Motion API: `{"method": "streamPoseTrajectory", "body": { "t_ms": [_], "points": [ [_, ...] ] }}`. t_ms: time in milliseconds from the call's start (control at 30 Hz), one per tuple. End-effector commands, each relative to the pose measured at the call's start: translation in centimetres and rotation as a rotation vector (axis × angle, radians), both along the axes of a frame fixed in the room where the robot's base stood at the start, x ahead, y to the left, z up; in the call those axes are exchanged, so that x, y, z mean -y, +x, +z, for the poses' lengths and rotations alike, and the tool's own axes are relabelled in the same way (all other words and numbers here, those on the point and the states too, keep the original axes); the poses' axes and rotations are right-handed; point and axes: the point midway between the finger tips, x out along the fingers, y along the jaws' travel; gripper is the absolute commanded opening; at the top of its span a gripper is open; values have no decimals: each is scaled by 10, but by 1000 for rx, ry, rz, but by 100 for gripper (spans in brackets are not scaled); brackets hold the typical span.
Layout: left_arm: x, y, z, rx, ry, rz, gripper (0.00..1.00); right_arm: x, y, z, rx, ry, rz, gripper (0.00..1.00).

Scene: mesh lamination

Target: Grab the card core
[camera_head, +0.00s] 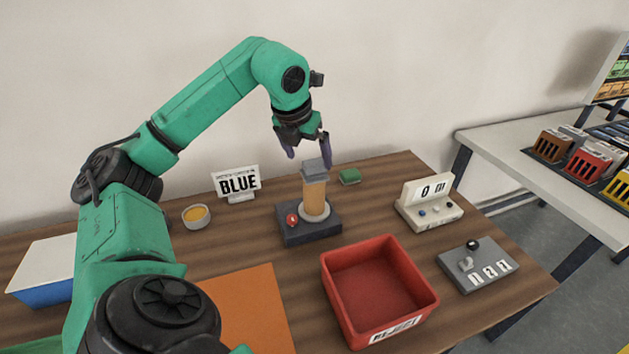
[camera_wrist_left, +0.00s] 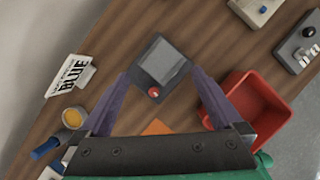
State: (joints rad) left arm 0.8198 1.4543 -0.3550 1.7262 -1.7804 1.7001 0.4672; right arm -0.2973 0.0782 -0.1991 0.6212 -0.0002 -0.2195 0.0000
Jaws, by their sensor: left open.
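The card core (camera_head: 314,198) appears to be the upright tan cylinder on a dark grey base (camera_head: 309,232) with a red button. A grey block (camera_head: 315,170) sits at its top. My left gripper (camera_head: 308,157) is open and empty, pointing down just above the grey block. In the left wrist view, the grey block (camera_wrist_left: 164,64) lies between the spread purple fingers (camera_wrist_left: 162,76), and the red button (camera_wrist_left: 153,92) shows below it. The tan cylinder is hidden in that view. My right gripper is not in view.
A red bin (camera_head: 342,298) stands in front right of the base. A BLUE sign (camera_head: 238,184), yellow-filled bowl (camera_head: 196,215) and green block (camera_head: 350,176) are nearby. A cream display (camera_head: 425,209) and grey switch panel (camera_head: 487,272) are at right. An orange sheet (camera_head: 252,305) lies in front.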

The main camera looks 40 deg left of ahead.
Motion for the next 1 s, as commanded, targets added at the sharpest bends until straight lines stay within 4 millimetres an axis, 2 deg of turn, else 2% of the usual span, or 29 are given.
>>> {"method": "streamPoseTrajectory", "body": {
  "t_ms": [33,167,367,500,600,767,800,967,1000],
  "points": [
    [-2,4,-15,-8,1,1,100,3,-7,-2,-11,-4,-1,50],
    [-5,16,-41,-4,-3,-1,100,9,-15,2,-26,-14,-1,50],
    [-7,25,-65,-4,-3,-2,100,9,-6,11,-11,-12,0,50],
    [-8,34,-90,-2,-6,-1,100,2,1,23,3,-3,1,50],
    [-9,38,-102,-1,-5,-2,100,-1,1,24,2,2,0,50],
    [-10,38,-104,0,-3,-2,100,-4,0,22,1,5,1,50],
    [-10,38,-104,0,-3,-2,96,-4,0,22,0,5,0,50],
    [-10,38,-104,0,-4,-2,35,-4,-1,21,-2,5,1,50],
    [-10,38,-104,0,-4,-2,20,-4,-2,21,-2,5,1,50]
  ]
}}
